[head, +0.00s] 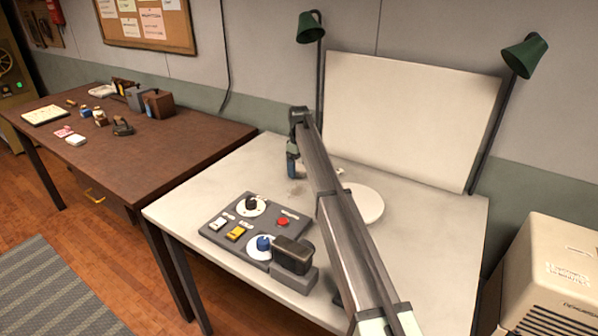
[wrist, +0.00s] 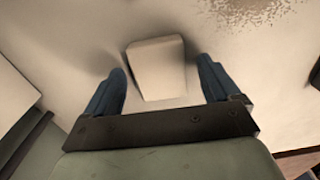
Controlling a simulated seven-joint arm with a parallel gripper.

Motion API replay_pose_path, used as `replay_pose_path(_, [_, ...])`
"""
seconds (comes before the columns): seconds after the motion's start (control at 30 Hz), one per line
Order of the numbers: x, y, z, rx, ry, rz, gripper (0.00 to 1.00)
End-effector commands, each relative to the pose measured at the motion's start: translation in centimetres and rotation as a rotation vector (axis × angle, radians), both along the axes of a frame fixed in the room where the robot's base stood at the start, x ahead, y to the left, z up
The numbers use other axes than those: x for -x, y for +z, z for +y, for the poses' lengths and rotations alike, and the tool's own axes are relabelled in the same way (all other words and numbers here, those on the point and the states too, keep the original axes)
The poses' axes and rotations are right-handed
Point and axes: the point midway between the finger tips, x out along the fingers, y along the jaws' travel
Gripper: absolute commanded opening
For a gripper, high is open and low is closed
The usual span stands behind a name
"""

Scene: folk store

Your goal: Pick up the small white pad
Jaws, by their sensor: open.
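A small white pad (wrist: 157,72), pale and block-like with a tapered outline, lies on the pale tabletop in the wrist view. My gripper (wrist: 161,68) is open, with one blue finger on each side of it. A gap shows between each finger and the pad, so they appear apart. In the head view my gripper (head: 292,168) points down over the white table (head: 225,168), left of the round white disc. I cannot make out the pad there; my gripper and arm may hide it.
A grey control panel (head: 218,226) with knobs and buttons and a dark block (head: 293,254) stand at the table's front. A round white disc (head: 368,205) lies behind my arm. A white backboard (head: 410,120) and two green lamps (head: 310,27) stand behind. A brown table (head: 165,150) holds several small items.

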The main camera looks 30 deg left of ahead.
Motion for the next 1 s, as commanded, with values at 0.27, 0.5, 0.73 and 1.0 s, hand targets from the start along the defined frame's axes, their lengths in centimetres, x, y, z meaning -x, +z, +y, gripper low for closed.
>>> replay_pose_path(0.27, [-0.01,-0.12,0.00,0.000,0.000,0.000,0.84])
replay_pose_path(0.5, [0.00,-0.11,0.00,0.000,0.000,0.000,0.61])
replay_pose_path(0.73, [0.00,-0.11,0.00,0.000,0.000,0.000,0.39])
replay_pose_path(1.0, [0.00,-0.10,0.00,0.000,0.000,0.000,0.30])
